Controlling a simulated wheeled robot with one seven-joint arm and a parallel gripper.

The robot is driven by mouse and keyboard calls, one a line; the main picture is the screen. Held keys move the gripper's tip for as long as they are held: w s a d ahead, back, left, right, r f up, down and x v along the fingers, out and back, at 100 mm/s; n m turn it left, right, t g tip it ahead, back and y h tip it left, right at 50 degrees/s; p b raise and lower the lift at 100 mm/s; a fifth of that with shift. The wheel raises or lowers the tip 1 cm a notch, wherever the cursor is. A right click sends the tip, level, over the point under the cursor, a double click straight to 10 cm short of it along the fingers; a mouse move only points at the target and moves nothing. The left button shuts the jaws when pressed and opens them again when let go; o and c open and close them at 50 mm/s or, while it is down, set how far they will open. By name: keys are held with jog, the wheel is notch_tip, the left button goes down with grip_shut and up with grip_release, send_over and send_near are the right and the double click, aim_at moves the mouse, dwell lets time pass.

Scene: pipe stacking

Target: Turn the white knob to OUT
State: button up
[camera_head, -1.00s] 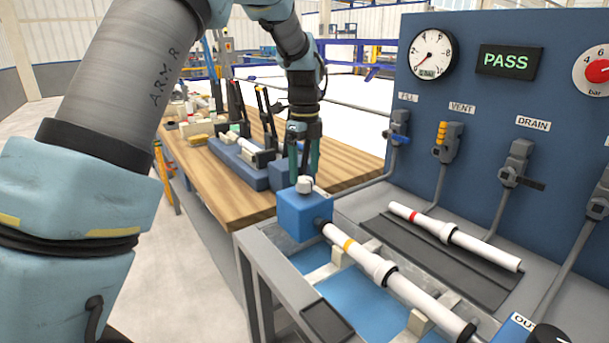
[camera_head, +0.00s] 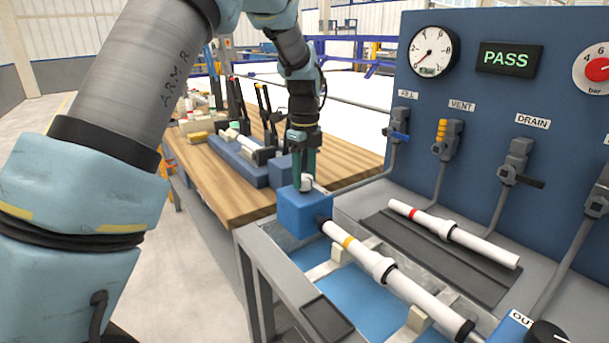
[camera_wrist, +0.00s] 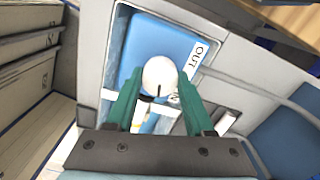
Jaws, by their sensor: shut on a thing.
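The white knob (camera_head: 306,183) sits on top of a blue block (camera_head: 297,214) at the left end of the pipe rig. It is also in the wrist view (camera_wrist: 160,75), with a short dark line on its lower part. The OUT label (camera_wrist: 198,58) lies to the knob's upper right there; a second label, partly hidden, is at its lower right. My gripper (camera_head: 306,176) points down from above, its green fingers on either side of the knob. In the wrist view my gripper (camera_wrist: 158,85) is shut on the knob.
A white pipe with a yellow band (camera_head: 378,267) runs from the block toward the lower right. Another with a red band (camera_head: 455,238) lies on a dark tray behind. A blue panel (camera_head: 470,110) with valves and a PASS display (camera_head: 510,58) stands at the right.

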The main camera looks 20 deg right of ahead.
grip_shut()
